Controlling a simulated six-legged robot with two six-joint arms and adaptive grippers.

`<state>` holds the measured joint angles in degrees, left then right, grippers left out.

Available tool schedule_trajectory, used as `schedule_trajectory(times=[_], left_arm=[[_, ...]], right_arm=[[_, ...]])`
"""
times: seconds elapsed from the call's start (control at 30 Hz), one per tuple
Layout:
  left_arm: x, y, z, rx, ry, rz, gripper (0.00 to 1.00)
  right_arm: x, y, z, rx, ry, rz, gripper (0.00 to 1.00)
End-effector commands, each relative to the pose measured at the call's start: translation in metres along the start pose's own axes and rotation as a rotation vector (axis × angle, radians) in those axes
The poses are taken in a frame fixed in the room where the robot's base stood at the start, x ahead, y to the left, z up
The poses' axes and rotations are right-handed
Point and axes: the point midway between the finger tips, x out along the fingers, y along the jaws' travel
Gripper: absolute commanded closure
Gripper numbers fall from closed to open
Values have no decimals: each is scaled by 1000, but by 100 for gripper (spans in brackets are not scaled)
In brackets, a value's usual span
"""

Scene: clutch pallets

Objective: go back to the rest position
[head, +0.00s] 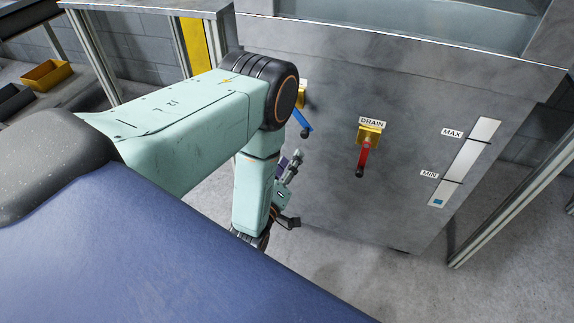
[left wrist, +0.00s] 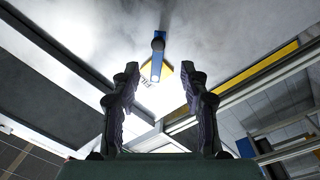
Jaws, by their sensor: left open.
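My left arm comes in from the left in the head view and bends down in front of a grey metal tank. My left gripper (head: 293,190) is partly hidden behind my forearm, low in front of the tank's face. In the left wrist view its two dark fingers (left wrist: 160,72) stand apart with nothing between them. A blue valve lever (head: 302,122) hangs tilted on the tank, its yellow base partly hidden by my elbow. In the left wrist view the blue lever (left wrist: 157,55) shows beyond the fingertips, apart from them. My right gripper is in neither view.
The grey tank (head: 400,85) carries a red-handled valve (head: 363,156) labelled DRAIN, its handle hanging down, and a MIN/MAX level gauge (head: 465,163). A metal frame post (head: 512,215) stands at right. A yellow bin (head: 47,75) sits far left. Floor shows below the tank.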

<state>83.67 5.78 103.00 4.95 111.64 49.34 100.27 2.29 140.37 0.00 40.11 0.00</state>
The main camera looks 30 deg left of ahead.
Motion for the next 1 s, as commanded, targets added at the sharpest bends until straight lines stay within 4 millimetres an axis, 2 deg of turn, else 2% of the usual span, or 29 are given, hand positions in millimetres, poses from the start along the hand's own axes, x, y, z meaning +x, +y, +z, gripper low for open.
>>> schedule_trajectory(times=[0.2, 0.77, 0.87, 0.93, 1.0], left_arm=[[-11, 0, 0, 0, 0, 1, 55], [-11, -2, 2, 33, -8, -8, 55], [-16, -20, 18, 130, -93, -89, 55], [-33, -41, 37, 221, -212, -184, 55], [-60, -62, 57, 316, -364, -280, 55]], right_arm=[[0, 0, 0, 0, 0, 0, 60], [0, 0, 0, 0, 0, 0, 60], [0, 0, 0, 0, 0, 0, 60], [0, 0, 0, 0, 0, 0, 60], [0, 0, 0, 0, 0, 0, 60]])
